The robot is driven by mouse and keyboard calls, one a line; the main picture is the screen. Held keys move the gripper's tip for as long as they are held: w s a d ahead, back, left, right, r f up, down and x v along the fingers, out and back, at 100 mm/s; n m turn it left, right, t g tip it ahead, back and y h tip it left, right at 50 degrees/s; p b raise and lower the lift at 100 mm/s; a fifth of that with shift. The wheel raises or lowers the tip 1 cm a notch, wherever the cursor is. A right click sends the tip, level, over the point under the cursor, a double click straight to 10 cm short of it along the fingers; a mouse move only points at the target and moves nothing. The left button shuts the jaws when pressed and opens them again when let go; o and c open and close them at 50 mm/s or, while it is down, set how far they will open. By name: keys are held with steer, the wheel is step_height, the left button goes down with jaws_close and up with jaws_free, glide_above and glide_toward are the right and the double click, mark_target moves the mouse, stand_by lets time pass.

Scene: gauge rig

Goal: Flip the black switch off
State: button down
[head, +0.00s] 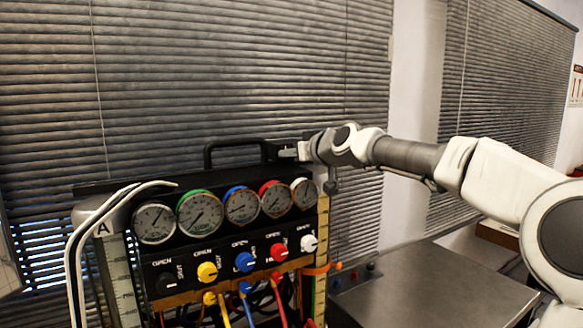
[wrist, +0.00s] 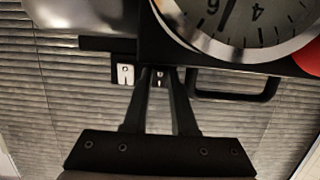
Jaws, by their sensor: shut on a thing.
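In the wrist view my gripper (wrist: 159,80) has its two dark fingers closed in on a small dark fitting, which looks like the black switch (wrist: 161,74). It is at the top edge of the gauge rig, and the fingertips hide much of it. I cannot tell which way its lever points. A silver plate with a small lever or slot (wrist: 125,73) sits just left of the fingers. In the head view my gripper (head: 280,152) is at the right end of the rig's top handle, above the red-ringed and white-ringed gauges. The switch is too small to make out there.
The rig carries a row of round gauges (head: 243,204), with coloured knobs and a black knob (head: 166,283) below. Its black carrying handle (head: 236,146) stands beside my gripper. A grey metal surface (head: 430,290) lies right of the rig. Window blinds (head: 230,70) hang behind.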

steer(key=shift+f+t+y+b, duration=0.65)
steer(key=shift+t+b, duration=0.45)
steer(key=shift+b, duration=4.55)
steer(key=shift+r+y+b, duration=0.25)
steer(key=shift+b, duration=0.7)
steer(key=shift+r, duration=0.1)
steer(key=c, duration=1)
jaws_free()
steer(key=shift+d, duration=0.1)
steer(key=shift+s+d+f+b, duration=0.2)
steer(key=shift+s+d+b, duration=0.15)
steer(key=shift+s+b, duration=0.1)
steer(key=b+v, duration=0.7)
steer(key=v, duration=0.9)
steer(key=shift+s+b, duration=0.2)
steer(key=shift+b, duration=0.1)
